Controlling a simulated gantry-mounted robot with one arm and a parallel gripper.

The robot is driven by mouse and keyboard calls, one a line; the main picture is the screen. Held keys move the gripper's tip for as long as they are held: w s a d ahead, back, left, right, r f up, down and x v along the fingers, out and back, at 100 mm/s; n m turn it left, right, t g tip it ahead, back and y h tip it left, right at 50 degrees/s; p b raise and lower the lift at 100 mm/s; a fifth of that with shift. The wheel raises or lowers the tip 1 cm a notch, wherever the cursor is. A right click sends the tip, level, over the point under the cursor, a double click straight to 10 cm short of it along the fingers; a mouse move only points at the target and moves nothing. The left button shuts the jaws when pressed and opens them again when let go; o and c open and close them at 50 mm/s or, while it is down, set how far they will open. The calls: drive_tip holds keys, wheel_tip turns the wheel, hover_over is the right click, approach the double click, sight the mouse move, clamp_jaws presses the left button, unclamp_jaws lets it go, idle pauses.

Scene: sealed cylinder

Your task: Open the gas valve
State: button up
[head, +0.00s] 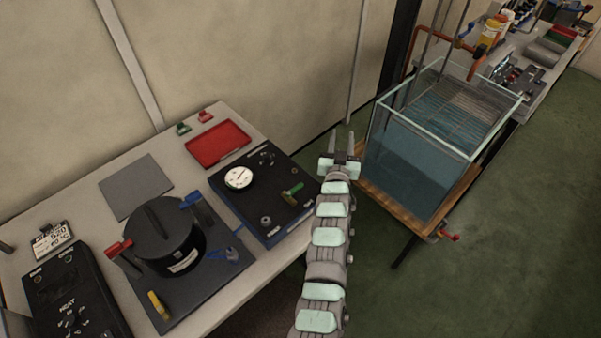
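No part carries a label I can read as the gas valve. My gripper (343,143) points away from the camera, right of the panel and left of the water tank. Its two fingers stand apart with nothing visible between them. It appears clear of the valve and touches nothing that I can see.
A black lidded cylinder (163,237) stands on a dark plate with red, blue and yellow handles around it. A red tray (218,144) lies behind. The glass water tank (418,172) has a red-handled tap (450,237) low at its front. Green floor is free at right.

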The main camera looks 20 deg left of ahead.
drive_tip(key=w+a+m+g+h, duration=0.1)
drive_tip(key=w+m+g+h, duration=0.15)
drive_tip(key=w, duration=0.25)
drive_tip(key=m+g+h, duration=0.1)
drive_tip(key=m+g, duration=0.4)
drive_tip(key=g, duration=1)
approach(298, 186)
wheel_tip(298, 186, down, 8)
drive_tip(key=shift+w+a, duration=0.1)
drive_tip(key=shift+w, duration=0.05)
clamp_jaws()
